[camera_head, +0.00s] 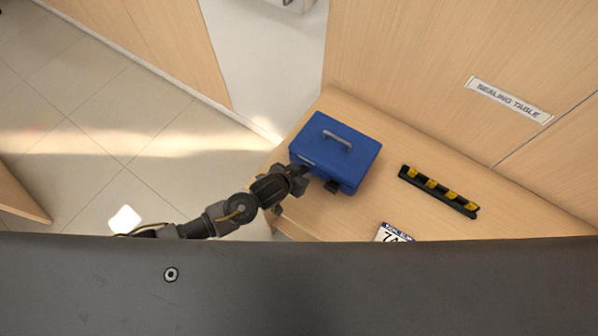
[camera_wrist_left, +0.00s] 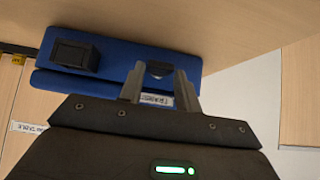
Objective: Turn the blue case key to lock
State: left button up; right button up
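The blue case (camera_head: 336,150) sits closed on the wooden table, with a grey handle (camera_head: 337,140) on its lid. My left gripper (camera_head: 303,172) is at the left part of the case's front side. In the left wrist view the case (camera_wrist_left: 112,50) appears above my left gripper (camera_wrist_left: 160,88). Its two fingers are apart, with a small dark key-like part (camera_wrist_left: 159,69) of the case between their tips. I see gaps beside this part; whether a finger touches it I cannot tell. A black block (camera_wrist_left: 75,55) is on the same face. My right gripper is not in view.
A black and yellow strip (camera_head: 438,191) lies on the table to the right of the case. A white plate with dark lettering (camera_head: 393,233) lies near the front, partly hidden by my body. A "SEALING TABLE" sign (camera_head: 509,99) is on the wooden panel behind. Bare table (camera_head: 365,205) lies between.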

pick_arm(q)
jog(key=c, duration=0.5)
jog(key=shift+w+a+n+g+h+p, duration=0.1)
jog(key=shift+a+n+g+h+p, duration=0.1)
jog(key=shift+n+g+h+p, duration=0.35)
jog(key=shift+w+a+n+g+h+p, duration=0.15)
jog(key=shift+a+n+g+h+p, duration=0.15)
jog(key=shift+h, duration=0.45)
jog(key=shift+w+f+n+g+h, duration=0.1)
jog(key=shift+f+n+g+h, duration=0.15)
jog(key=shift+n+h, duration=0.4)
jog(key=shift+a+h, duration=0.1)
jog(key=shift+h, duration=0.25)
